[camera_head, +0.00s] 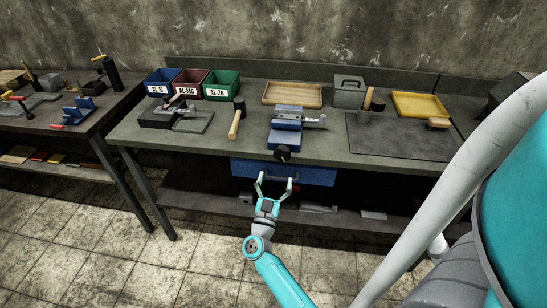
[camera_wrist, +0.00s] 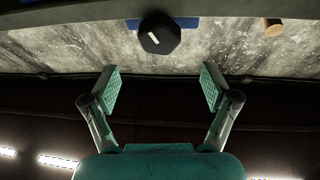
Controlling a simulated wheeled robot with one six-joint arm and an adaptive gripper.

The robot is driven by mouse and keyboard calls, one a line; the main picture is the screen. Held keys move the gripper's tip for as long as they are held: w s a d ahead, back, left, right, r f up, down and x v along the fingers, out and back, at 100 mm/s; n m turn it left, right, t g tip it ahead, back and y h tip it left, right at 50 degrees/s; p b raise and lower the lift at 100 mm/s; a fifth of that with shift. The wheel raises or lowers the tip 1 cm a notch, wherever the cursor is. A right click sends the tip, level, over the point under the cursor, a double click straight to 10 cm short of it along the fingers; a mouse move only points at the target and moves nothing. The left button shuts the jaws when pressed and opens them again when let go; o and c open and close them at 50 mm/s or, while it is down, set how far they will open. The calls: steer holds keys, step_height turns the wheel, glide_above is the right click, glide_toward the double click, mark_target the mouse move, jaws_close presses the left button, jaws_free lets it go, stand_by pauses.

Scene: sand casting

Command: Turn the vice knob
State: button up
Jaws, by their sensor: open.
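The blue vice (camera_head: 287,129) stands at the front edge of the workbench, near its middle. Its black knob (camera_head: 282,153) sticks out over the front edge. In the wrist view the knob (camera_wrist: 159,33) is a dark, many-sided shape with a pale mark, at the top centre. My gripper (camera_head: 275,177) is open and empty, in front of the bench and below the knob. In the wrist view its two green-padded fingers (camera_wrist: 160,85) are spread apart, with the knob beyond and between them, not touched.
A blue drawer (camera_head: 315,175) hangs under the bench top (camera_head: 240,150), just behind my gripper. A mallet (camera_head: 236,118) lies left of the vice. A wooden tray (camera_head: 292,94) and a dark mat (camera_head: 380,137) are also on the bench. The tiled floor in front is clear.

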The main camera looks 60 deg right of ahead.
mark_target(281, 156)
steer(key=x, duration=0.9)
steer(key=shift+w+d+r, duration=0.1)
steer(key=shift+d+r, duration=0.15)
steer(key=shift+d, duration=0.05)
steer(key=c, duration=1.2)
steer(key=shift+o, duration=0.2)
steer(key=shift+m, duration=0.3)
